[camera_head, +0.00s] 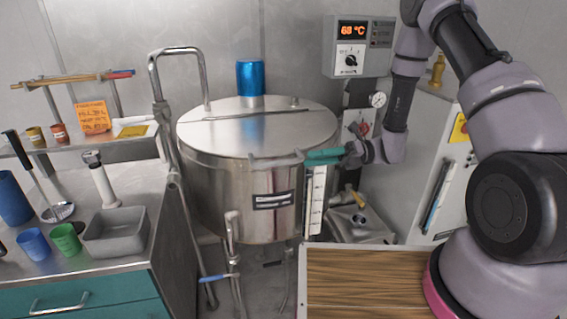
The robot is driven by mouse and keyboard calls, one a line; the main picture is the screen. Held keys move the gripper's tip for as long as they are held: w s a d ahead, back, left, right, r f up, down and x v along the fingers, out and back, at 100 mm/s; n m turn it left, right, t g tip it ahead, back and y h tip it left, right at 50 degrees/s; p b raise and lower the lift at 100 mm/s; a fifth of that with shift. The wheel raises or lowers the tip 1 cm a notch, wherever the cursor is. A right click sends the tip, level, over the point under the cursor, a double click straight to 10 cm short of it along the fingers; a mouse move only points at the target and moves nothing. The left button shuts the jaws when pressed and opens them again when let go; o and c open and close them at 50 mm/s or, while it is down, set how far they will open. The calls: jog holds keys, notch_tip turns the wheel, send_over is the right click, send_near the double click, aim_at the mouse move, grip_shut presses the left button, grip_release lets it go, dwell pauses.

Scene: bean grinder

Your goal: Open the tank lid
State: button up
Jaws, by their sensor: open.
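The tank (235,195) is a large steel drum on legs in the middle of the view. Its round steel lid (225,133) lies flat on top and looks closed. A bar handle (275,161) sticks out at the lid's front right edge. My gripper (318,158), with teal fingers, reaches in from the right at the handle's right end. It is open. The fingers overlap the handle's end in the view, and I cannot tell whether they touch it. A blue cylinder (250,77) stands at the lid's back edge.
A control box (360,45) showing 68 °C hangs on the back wall. A steel counter (110,250) with cups, a grey bin (115,233) and a ladle is at left. Bent steel pipes rise beside the tank's left side. A wooden top (365,283) is at the front right.

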aim_at(284, 163)
jog(key=x, duration=0.9)
grip_shut()
dwell(1.2)
